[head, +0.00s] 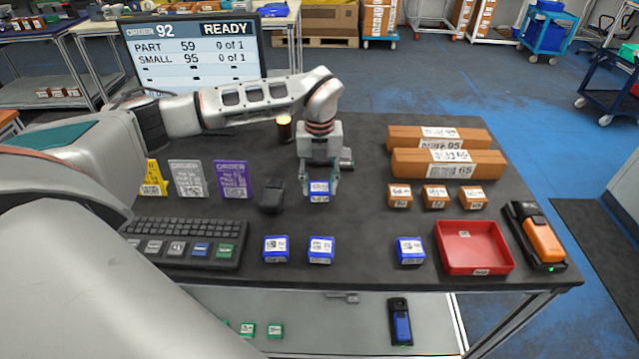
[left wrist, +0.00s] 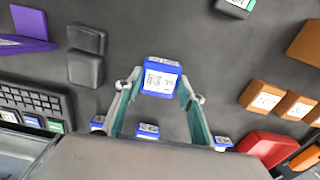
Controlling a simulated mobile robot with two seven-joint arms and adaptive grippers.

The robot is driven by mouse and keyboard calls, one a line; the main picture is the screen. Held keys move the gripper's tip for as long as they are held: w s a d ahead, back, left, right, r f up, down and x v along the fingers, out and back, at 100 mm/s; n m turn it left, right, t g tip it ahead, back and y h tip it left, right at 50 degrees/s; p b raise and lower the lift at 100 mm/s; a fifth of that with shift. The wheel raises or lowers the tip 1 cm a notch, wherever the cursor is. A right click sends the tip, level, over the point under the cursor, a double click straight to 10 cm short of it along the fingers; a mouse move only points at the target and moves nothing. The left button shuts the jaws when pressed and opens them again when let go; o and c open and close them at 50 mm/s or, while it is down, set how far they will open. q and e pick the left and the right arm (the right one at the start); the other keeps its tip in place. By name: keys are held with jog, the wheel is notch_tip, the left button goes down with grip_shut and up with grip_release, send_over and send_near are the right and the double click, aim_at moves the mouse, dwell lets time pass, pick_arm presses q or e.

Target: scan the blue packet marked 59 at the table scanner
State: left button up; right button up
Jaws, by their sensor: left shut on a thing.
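My left gripper (head: 319,186) is shut on a blue packet (head: 319,196) with a white label, over the middle of the table. In the left wrist view the packet (left wrist: 161,78) sits between the two fingertips (left wrist: 160,92), label facing the camera; its number looks like 59 but is small. I cannot tell how far it is above the table. A black two-part device (head: 272,195) stands left of the gripper; I cannot tell whether it is the table scanner. A dark item (head: 346,158) behind the gripper is partly hidden. My right gripper is not in view.
Blue packets (head: 276,249) (head: 321,250) (head: 410,251) lie along the front, beside a red tray (head: 474,247). A keyboard (head: 188,240) is at left, brown boxes (head: 448,163) and an orange handheld device (head: 541,238) at right. The screen (head: 193,58) reads READY, part 59, 0 of 1.

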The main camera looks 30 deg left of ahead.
pick_arm(q)
jog(key=s+d+r, duration=0.6)
jog(key=s+r, duration=0.4)
jog(key=s, duration=0.1)
jog(key=shift+d, duration=0.4)
